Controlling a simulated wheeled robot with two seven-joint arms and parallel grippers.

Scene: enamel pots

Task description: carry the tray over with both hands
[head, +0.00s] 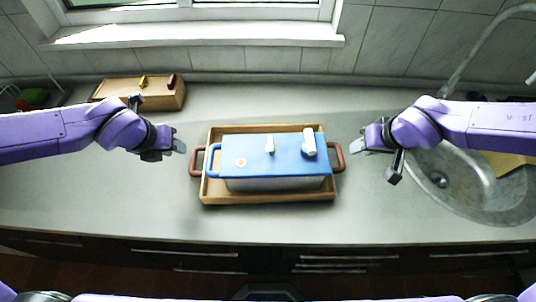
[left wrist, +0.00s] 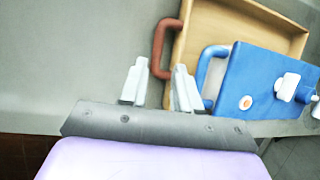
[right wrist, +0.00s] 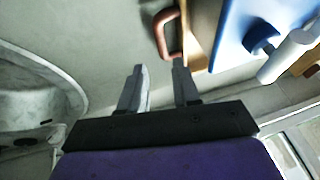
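The wooden tray (head: 215,196) lies on the grey counter with a reddish-brown handle at each end. On it stands a pale container with a blue lid (head: 285,160), which has a blue side handle and white knobs. My left gripper (head: 180,147) is open and empty, just left of the tray's left handle (head: 195,163); that handle also shows ahead of its fingertips in the left wrist view (left wrist: 158,50). My right gripper (head: 358,148) is open and empty, close to the right handle (head: 340,158), which lies ahead of its fingertips in the right wrist view (right wrist: 160,35).
A sink (head: 465,185) with a tap lies to the right, under my right arm. A wooden box (head: 155,100) stands at the back left near the wall. The counter is clear in front of the tray and to its left.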

